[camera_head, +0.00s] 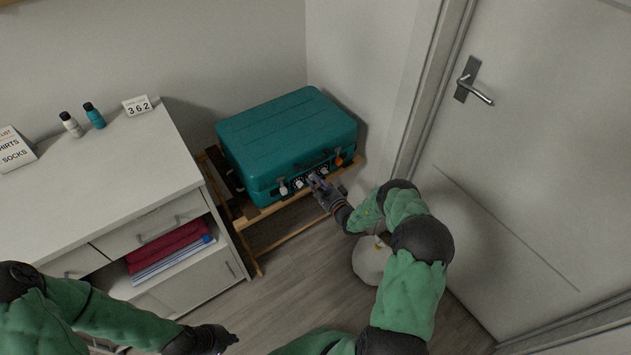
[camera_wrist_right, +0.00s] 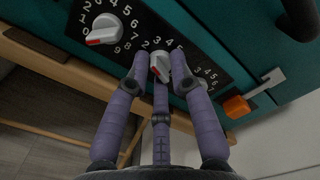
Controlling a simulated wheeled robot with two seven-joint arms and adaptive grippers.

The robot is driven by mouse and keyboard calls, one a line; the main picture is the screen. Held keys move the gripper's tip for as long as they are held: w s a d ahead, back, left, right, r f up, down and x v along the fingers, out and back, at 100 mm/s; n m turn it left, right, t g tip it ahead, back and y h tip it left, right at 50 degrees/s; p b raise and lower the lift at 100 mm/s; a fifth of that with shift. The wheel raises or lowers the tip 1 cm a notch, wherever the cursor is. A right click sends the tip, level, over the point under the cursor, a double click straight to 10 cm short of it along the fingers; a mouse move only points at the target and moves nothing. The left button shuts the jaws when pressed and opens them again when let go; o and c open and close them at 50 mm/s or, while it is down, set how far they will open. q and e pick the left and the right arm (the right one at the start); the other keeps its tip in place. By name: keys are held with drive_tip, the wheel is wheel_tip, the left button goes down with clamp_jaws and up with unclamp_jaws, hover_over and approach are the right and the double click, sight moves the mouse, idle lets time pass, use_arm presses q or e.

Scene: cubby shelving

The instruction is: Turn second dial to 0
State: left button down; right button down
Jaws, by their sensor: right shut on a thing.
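The teal suitcase (camera_head: 288,135) has a black dial panel (camera_wrist_right: 135,22) on its front. In the right wrist view, a first white dial with a red mark (camera_wrist_right: 104,30) is at the left, its red mark toward the lower left near 0 and 1. The second dial (camera_wrist_right: 160,65) is between the fingertips of my right gripper (camera_wrist_right: 158,68), which is shut on it. Its exact reading is unclear. A third dial is mostly hidden behind the right finger. In the head view, my right gripper (camera_head: 322,188) is at the suitcase front. My left gripper (camera_head: 226,339) is low, away from the suitcase; its fingers are unclear.
The suitcase rests on a wooden rack (camera_head: 258,214). An orange-tipped latch (camera_wrist_right: 238,106) is right of the panel. A door (camera_head: 540,130) is at right.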

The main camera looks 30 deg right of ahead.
drive_tip(key=n, duration=0.6)
drive_tip(key=shift+s+a+f, duration=0.15)
drive_tip(key=shift+f, duration=0.25)
drive_tip(key=shift+d+n, duration=0.15)
drive_tip(key=shift+n, duration=1.5)
drive_tip(key=shift+d+n, duration=0.15)
drive_tip(key=shift+n, duration=1.5)
drive_tip(key=shift+r, duration=0.1)
drive_tip(key=shift+d, duration=0.15)
drive_tip(key=c, duration=1.4)
unclamp_jaws()
drive_tip(key=shift+c, duration=0.2)
drive_tip(key=shift+o, duration=0.8)
drive_tip(key=shift+d, duration=0.1)
drive_tip(key=shift+r, duration=0.15)
